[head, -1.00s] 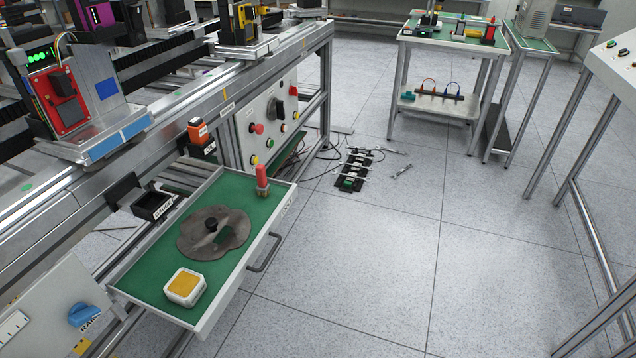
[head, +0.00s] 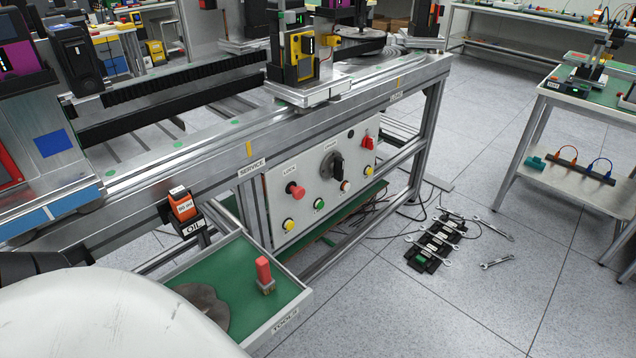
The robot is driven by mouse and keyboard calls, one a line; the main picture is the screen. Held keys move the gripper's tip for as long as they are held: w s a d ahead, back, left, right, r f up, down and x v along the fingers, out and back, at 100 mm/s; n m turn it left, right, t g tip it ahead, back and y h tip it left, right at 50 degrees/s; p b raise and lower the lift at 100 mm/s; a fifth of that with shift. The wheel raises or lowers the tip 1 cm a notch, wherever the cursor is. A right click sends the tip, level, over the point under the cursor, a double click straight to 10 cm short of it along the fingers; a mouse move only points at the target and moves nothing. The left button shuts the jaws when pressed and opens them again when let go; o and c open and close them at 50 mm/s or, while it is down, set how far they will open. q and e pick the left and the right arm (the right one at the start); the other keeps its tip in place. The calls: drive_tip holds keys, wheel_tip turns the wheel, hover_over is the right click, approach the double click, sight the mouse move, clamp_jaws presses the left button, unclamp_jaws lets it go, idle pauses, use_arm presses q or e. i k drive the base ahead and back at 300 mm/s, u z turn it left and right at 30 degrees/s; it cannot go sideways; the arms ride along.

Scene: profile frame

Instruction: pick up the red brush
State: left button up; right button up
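A large white rounded arm link of mine covers the lower left and hides the near part of the drawer. Neither of my gripper tips shows.
An orange oil holder (head: 183,207) is on the rail left of the drawer. A control panel (head: 322,180) with knobs stands behind it. Wrenches and a black strip (head: 436,243) lie on the floor. A shelved table (head: 585,110) stands right.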

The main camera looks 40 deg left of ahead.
sight(265, 284)
drive_tip(key=i, duration=2.15)
drive_tip(key=u, duration=3.6)
